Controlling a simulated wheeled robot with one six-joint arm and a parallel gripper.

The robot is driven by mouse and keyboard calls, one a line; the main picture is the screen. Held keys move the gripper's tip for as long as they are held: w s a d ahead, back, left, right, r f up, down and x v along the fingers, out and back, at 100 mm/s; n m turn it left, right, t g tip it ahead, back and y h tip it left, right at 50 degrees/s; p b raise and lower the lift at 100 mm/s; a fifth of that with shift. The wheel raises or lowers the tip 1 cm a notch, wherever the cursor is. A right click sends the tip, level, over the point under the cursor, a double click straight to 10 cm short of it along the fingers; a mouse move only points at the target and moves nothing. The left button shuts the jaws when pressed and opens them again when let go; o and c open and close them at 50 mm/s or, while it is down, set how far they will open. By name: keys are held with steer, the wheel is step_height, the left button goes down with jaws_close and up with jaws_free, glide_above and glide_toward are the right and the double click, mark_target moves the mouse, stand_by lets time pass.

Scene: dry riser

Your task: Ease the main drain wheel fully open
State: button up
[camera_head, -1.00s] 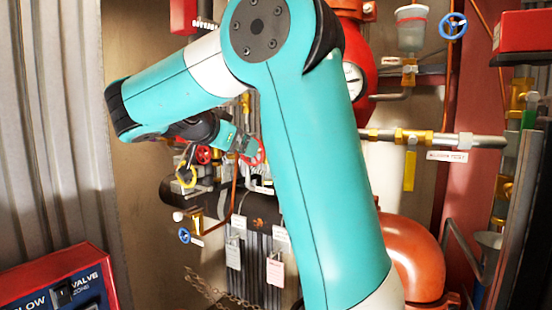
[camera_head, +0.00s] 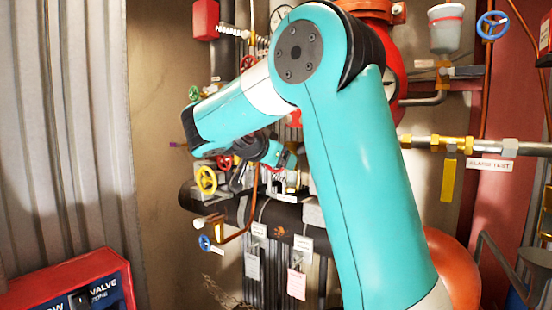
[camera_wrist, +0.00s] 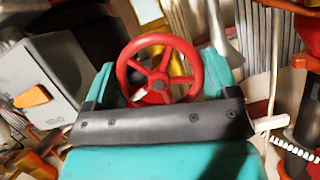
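In the wrist view a red spoked handwheel (camera_wrist: 160,69) stands straight ahead, between my gripper's two teal fingers. My gripper (camera_wrist: 165,80) is open, with one finger on each side of the wheel. I cannot tell whether either finger touches the rim. In the head view my gripper (camera_head: 283,158) is small and partly hidden, in front of the pipework. A bit of red (camera_head: 294,118) shows just above it, mostly hidden by my arm. No label readable here names the main drain wheel.
Other wheels stand nearby: yellow (camera_head: 206,180), small red (camera_head: 225,162), blue (camera_head: 205,243) and green (camera_head: 193,93). A dark horizontal pipe (camera_head: 230,210) with hanging tags runs below. A red-framed panel (camera_head: 75,285) is at lower left. A grey box with an orange lever (camera_wrist: 33,96) sits left.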

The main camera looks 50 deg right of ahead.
steer(key=shift+c, duration=1)
steer(key=n+g+p, duration=0.2)
steer(key=shift+r+n, duration=0.15)
steer(key=shift+n, duration=0.15)
steer(key=shift+w+n+g+h+p, duration=0.1)
steer(key=shift+n+g+h+p, duration=0.2)
steer(key=shift+n+g+p, duration=0.6)
steer(key=o, duration=0.8)
steer(key=shift+a, duration=0.1)
